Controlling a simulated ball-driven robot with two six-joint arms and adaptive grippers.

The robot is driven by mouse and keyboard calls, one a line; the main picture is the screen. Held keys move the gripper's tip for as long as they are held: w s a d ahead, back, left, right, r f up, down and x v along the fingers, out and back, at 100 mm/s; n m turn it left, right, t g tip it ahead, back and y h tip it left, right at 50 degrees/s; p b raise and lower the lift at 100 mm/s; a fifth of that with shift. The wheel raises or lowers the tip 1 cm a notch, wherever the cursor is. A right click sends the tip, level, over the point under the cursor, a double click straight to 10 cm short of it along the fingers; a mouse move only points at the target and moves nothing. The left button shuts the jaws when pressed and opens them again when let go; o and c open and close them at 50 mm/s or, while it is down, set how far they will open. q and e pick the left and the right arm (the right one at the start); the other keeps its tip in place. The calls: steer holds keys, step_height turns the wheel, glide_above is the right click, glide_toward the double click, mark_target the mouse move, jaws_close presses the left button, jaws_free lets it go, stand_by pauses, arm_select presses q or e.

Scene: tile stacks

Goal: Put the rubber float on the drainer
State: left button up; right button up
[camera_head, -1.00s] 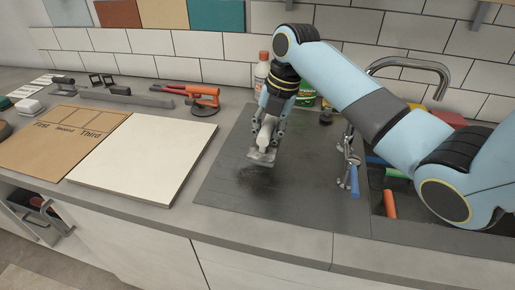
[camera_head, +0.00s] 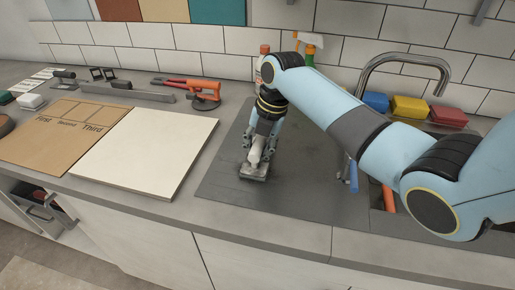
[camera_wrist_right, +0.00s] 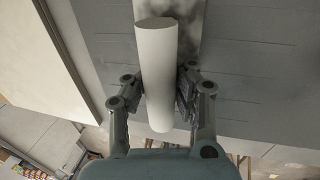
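The rubber float (camera_head: 254,172) has a white round handle and a grey flat plate. My right gripper (camera_head: 262,150) is over it, with its fingers on both sides of the handle. In the right wrist view the handle (camera_wrist_right: 157,75) lies between the fingers of my right gripper (camera_wrist_right: 158,95), and part of the mottled plate (camera_wrist_right: 190,12) shows behind it. The drainer (camera_head: 220,182) is the dark grey grooved surface left of the sink. The float is low over the drainer's left part; its plate looks down on the surface, though the contact edge is hard to see. My left gripper is not in view.
A white board (camera_head: 150,150) lies left of the drainer, beside a cardboard sheet (camera_head: 45,140) marked First, Second, Third. Right are a tap (camera_head: 405,62) and blue, yellow and red blocks (camera_head: 410,107). Bottles stand behind my arm. The drainer's front is clear.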

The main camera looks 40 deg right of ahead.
steer(key=shift+o, duration=1.4)
steer(key=shift+s, duration=0.1)
steer(key=b+v, duration=0.1)
steer(key=v, duration=1.1)
